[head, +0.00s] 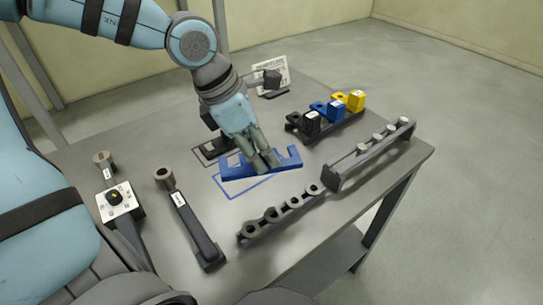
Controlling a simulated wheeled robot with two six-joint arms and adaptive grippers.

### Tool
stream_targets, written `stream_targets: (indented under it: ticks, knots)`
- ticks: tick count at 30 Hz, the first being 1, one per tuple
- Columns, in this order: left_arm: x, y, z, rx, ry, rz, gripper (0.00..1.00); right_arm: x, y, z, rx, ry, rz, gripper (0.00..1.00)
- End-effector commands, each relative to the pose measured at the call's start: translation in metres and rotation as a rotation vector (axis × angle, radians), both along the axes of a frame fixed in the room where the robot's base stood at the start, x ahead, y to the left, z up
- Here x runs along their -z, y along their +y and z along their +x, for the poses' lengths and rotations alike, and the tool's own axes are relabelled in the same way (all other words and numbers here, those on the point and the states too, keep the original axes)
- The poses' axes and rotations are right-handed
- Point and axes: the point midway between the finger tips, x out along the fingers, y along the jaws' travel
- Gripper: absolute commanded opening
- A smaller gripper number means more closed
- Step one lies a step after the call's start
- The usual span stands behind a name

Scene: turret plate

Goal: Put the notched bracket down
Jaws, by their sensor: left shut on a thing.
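The blue notched bracket (287,163) is on or just above the grey table, over a blue outlined rectangle (240,191); I cannot tell whether it touches the surface. My left gripper (268,160) comes down from above and is shut on the middle of the bracket. The gripper fingers hide part of the bracket. My right gripper is not in view.
A dark piece (216,146) lies in a black outline behind the bracket. A rack with black, blue and yellow blocks (335,110) stands at the back right. Two rails (372,150) lie along the right. A long dark tool (191,222) lies at the left front.

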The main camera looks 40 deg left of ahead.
Motion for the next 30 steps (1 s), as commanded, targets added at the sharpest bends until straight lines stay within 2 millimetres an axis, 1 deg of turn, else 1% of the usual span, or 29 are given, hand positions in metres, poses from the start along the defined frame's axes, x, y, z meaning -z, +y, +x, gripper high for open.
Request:
stream_targets:
  ticks: [1,2,3,5,6,9,11,12,14,17,18,21,22,24,28,30]
  knots:
    - [0.0,0.013,0.01,-0.087,-0.008,0.0,0.0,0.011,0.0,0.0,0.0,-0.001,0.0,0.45]
    - [-0.005,0.022,0.017,-0.154,-0.01,0.001,0.0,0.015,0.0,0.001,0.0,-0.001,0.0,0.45]
    - [-0.011,0.035,0.024,-0.25,-0.009,0.002,0.0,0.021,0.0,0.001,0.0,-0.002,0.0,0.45]
    - [-0.023,0.054,0.035,-0.4,-0.011,0.003,0.0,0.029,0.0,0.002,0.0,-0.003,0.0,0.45]
    - [-0.032,0.065,0.04,-0.496,-0.01,0.003,0.0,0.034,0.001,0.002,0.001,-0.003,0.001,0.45]
    - [-0.052,0.086,0.048,-0.689,-0.008,0.002,0.0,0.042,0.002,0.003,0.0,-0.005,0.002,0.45]
    - [-0.056,0.093,0.05,-0.758,-0.005,0.0,0.0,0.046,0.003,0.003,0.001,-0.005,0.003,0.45]
    - [-0.053,0.095,0.05,-0.783,-0.002,0.001,0.0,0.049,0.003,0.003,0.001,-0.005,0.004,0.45]
    - [-0.04,0.096,0.05,-0.798,0.002,-0.001,0.0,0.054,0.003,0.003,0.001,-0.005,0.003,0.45]
    - [-0.003,0.096,0.049,-0.795,0.005,-0.003,0.0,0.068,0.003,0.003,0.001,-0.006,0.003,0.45]
    - [0.014,0.095,0.05,-0.793,0.005,-0.002,0.0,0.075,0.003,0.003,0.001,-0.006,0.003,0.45]
    - [0.053,0.095,0.049,-0.792,0.004,-0.002,0.0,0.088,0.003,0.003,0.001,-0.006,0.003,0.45]
    - [0.062,0.095,0.05,-0.792,0.003,-0.002,0.0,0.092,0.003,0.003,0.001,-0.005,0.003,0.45]
    - [0.079,0.095,0.05,-0.792,0.002,-0.002,0.0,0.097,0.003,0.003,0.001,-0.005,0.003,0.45]
    - [0.097,0.096,0.05,-0.792,0.0,-0.001,0.0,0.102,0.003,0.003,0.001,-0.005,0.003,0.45]
    - [0.111,0.095,0.05,-0.791,0.001,-0.002,0.0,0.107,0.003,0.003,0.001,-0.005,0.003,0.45]
